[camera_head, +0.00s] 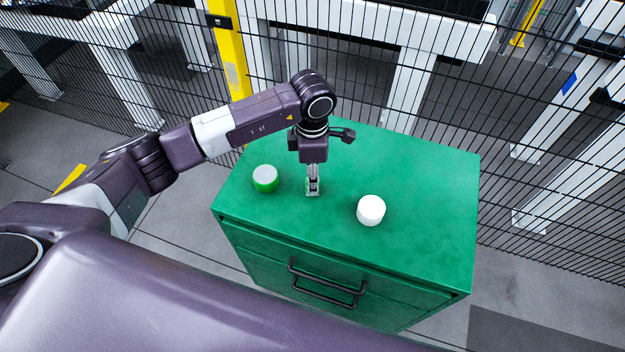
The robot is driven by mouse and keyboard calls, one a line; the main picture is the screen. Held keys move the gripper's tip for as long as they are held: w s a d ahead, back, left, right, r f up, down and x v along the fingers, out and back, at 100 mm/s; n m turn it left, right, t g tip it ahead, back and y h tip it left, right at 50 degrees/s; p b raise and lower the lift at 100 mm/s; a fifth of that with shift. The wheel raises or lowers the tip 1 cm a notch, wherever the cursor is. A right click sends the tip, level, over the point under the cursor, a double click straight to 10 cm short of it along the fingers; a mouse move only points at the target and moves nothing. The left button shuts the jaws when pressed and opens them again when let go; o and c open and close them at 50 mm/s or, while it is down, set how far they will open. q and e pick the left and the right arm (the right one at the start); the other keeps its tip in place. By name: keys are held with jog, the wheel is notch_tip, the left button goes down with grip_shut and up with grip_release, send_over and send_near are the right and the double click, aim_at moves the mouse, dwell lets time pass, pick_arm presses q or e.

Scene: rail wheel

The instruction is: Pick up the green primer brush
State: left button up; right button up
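My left gripper (313,188) points straight down over the top of the green cabinet (420,175), with its fingertips at or just above the surface. Its fingers look close together. A small green and pale patch shows at the fingers, but I cannot tell whether it is a held thing or the cabinet top behind. A short round green thing with a light grey top (265,178) stands left of the gripper, apart from it. A white short cylinder (371,210) stands to the right of the gripper. No brush shape can be made out clearly. My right gripper is not in view.
The cabinet has dark drawer handles (328,284) on its front. A black wire mesh fence (390,70) with a yellow post (229,50) stands close behind it. The right and back right of the cabinet top are clear.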

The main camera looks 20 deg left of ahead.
pick_arm(q)
jog(key=shift+f, duration=0.7)
grip_shut()
jog(key=shift+r, duration=0.15)
notch_tip(320, 180, up, 20)
jog(key=b, duration=0.5)
jog(key=c, duration=0.6)
grip_release()
jog(key=shift+c, duration=0.2)
grip_shut()
